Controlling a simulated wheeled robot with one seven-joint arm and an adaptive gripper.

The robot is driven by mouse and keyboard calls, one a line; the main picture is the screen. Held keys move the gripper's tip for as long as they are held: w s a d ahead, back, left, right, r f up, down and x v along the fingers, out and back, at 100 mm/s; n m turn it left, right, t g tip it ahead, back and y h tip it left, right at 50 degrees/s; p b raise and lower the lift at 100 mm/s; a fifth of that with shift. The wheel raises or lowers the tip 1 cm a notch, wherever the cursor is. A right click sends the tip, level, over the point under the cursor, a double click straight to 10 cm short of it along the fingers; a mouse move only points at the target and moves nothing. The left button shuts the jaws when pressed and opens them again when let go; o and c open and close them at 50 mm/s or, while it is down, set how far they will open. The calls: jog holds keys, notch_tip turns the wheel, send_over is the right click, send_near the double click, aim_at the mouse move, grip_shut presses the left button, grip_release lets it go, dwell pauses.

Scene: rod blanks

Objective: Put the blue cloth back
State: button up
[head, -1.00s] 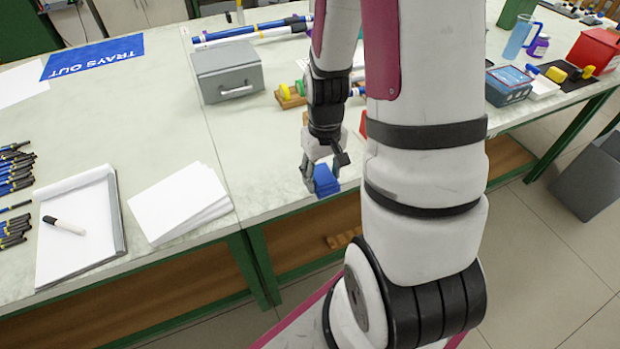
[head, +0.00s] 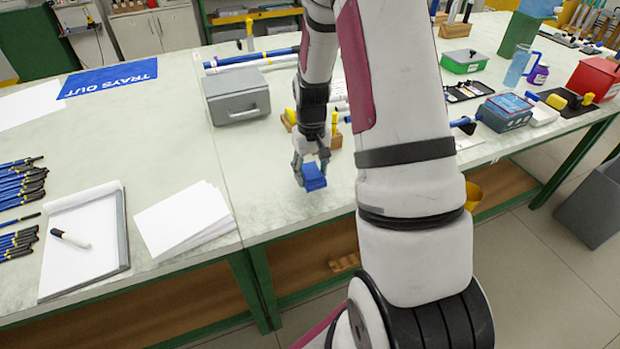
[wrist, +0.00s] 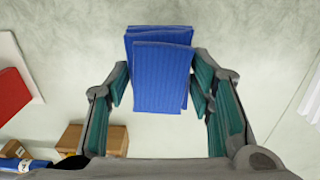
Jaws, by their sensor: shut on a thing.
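The blue cloth (head: 314,177) is a small folded pad in my gripper (head: 311,165), above the pale worktop just inside its front edge. In the wrist view the cloth (wrist: 162,78) shows as two offset ribbed layers between the fingers. My gripper (wrist: 160,88) is shut on it, with a teal-padded finger on each side. I cannot tell whether the cloth touches the worktop (head: 275,195).
A grey lidded box (head: 236,97) stands behind the gripper. Wooden blocks (wrist: 92,139) lie close by. Loose white sheets (head: 183,220) and a notepad (head: 85,240) lie to the left. A blue box (head: 506,112) and red box (head: 593,80) stand to the right.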

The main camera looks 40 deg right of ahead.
aim_at(310, 178)
jog(key=shift+w+d+f, duration=0.1)
jog(key=shift+w+f, duration=0.05)
jog(key=shift+w, duration=0.3)
jog(key=shift+f, duration=1.6)
jog(key=shift+f, duration=0.1)
jog(key=o, duration=1.1)
jog(key=shift+f, duration=0.1)
